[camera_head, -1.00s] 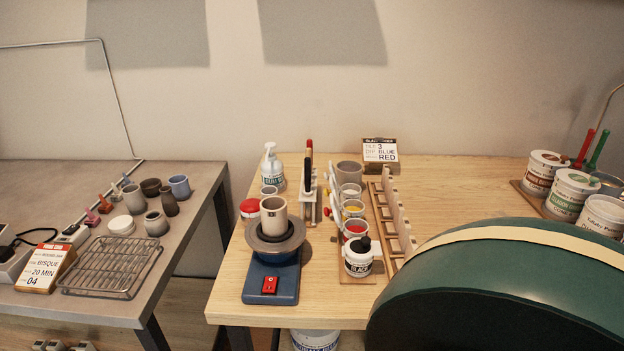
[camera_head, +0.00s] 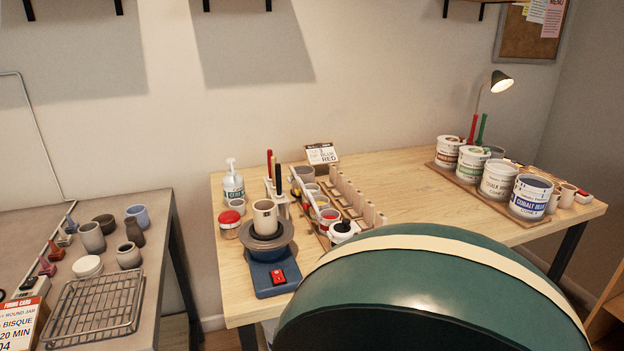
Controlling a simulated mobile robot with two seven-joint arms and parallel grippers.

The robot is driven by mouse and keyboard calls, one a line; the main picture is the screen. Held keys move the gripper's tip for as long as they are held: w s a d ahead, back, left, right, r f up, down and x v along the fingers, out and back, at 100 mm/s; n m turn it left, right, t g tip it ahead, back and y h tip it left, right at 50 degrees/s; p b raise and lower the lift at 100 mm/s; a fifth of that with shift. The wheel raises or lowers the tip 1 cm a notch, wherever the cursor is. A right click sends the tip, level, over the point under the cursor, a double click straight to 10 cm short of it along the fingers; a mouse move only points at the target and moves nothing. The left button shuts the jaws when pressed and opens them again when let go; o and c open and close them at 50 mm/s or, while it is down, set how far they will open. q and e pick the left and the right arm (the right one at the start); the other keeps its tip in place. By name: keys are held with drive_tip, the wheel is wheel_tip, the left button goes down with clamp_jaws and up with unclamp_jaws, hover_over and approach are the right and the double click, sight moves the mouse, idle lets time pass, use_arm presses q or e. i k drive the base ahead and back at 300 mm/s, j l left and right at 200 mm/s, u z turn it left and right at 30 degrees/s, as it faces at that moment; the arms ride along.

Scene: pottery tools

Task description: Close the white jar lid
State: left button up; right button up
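Several white jars stand in a row on the right of the wooden table. One with a brownish label (camera_head: 449,153) is at the back, then a green-labelled one (camera_head: 474,164), a pale-labelled one (camera_head: 499,181) and a cobalt blue one (camera_head: 530,198) nearest. The pale one's label is too small to read, and I cannot make out a separate lid for it. A small white jar with a black top (camera_head: 342,230) is partly hidden at the table's middle front. A round white lidded-looking pot (camera_head: 87,266) sits on the left grey table. Neither gripper is in view.
A blue banding wheel (camera_head: 272,266) bears a beige cup (camera_head: 265,217), with a red-lidded jar (camera_head: 230,224) beside it. A wire rack (camera_head: 95,307) lies on the grey table. A large green dome hides the table's front; I cannot tell whether it is mine.

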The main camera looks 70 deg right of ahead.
sight(294, 174)
drive_tip(key=j+z, duration=0.1)
drive_tip(key=z, duration=1.5)
